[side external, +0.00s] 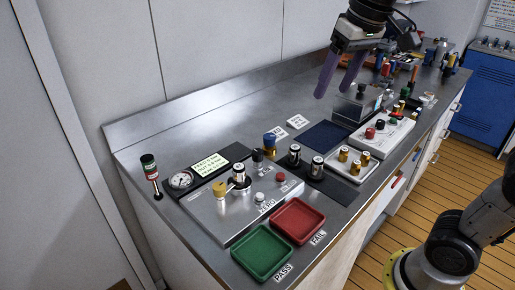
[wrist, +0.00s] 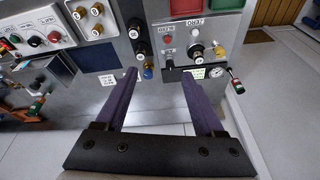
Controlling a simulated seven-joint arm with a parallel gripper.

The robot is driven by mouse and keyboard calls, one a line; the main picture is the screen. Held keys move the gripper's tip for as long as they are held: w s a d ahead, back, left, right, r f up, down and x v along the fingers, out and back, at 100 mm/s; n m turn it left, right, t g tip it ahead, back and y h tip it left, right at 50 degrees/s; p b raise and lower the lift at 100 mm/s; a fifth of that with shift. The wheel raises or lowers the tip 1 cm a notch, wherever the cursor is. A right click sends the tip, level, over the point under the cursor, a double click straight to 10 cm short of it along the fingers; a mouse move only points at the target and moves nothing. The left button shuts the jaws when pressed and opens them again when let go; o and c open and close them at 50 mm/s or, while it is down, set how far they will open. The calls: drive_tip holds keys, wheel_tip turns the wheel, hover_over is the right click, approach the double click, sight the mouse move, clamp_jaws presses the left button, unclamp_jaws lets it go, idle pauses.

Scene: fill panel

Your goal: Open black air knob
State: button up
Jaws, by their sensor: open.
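A black knob (side external: 257,156) stands at the back edge of the silver fill panel (side external: 215,207); in the wrist view it shows as a dark knob (wrist: 169,64). A second black knob (side external: 380,124) sits on the white panel to the right; it also shows in the wrist view (wrist: 55,37). My gripper (side external: 333,92) is open and empty, high above the back of the bench. Its two purple fingers (wrist: 158,76) point down and apart, touching nothing. No label on either black knob is legible.
A blue-topped fitting (side external: 270,140) stands beside the fill panel's black knob. A gauge (side external: 181,180), a gold knob (side external: 220,189) and small cylinders (side external: 294,153) are close by. Green (side external: 262,277) and red (side external: 321,221) trays lie in front. The bench's back strip is fairly clear.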

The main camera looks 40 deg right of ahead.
drive_tip(key=w+g, duration=0.1)
drive_tip(key=w, duration=0.6)
drive_tip(key=g, duration=0.3)
hover_over(258, 152)
wheel_tip(258, 152, down, 11)
wheel_tip(258, 152, down, 14)
drive_tip(key=shift+w+r, duration=0.1)
drive_tip(key=shift+r, duration=0.15)
clamp_jaws()
